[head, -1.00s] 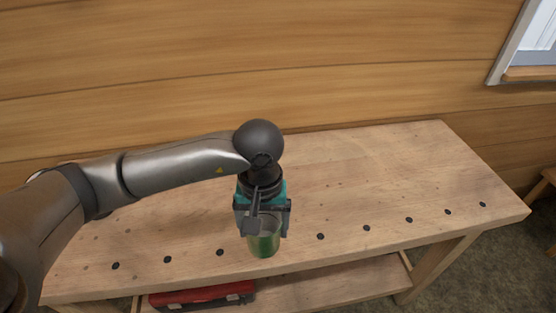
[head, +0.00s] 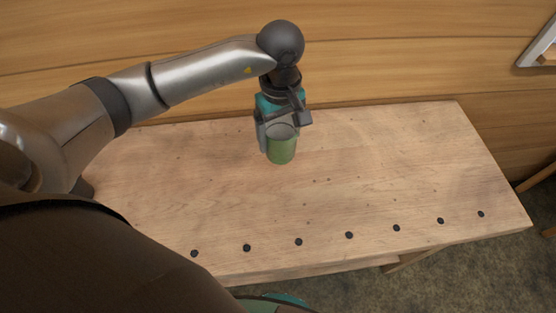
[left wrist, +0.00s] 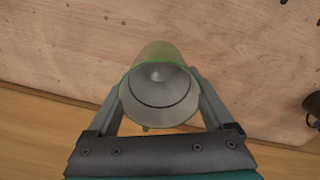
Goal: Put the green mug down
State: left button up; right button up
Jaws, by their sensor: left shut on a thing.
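The green mug (head: 281,151) is held upright in my left gripper (head: 281,130), over the back middle part of the wooden workbench (head: 400,170). In the left wrist view the mug (left wrist: 158,95) sits between the two grey fingers of the left gripper (left wrist: 160,100), which press on its sides. Its pale inside shows and looks empty. I cannot tell whether its base touches the bench top. My right gripper is not in view.
The bench top around the mug is clear, with a row of dark round holes (head: 349,235) along its front edge. A plank wall (head: 400,60) stands close behind the bench. A window frame (head: 540,50) shows at the upper right.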

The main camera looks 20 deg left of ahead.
pick_arm(q)
notch_tip(320, 180, down, 11)
jog(key=shift+w+f, duration=0.1)
jog(key=shift+f, duration=0.05)
dwell(0.4)
jog(key=shift+f+b, duration=0.15)
jog(key=shift+b, duration=0.15)
jog(key=o, duration=1)
jog(key=shift+o, duration=1.1)
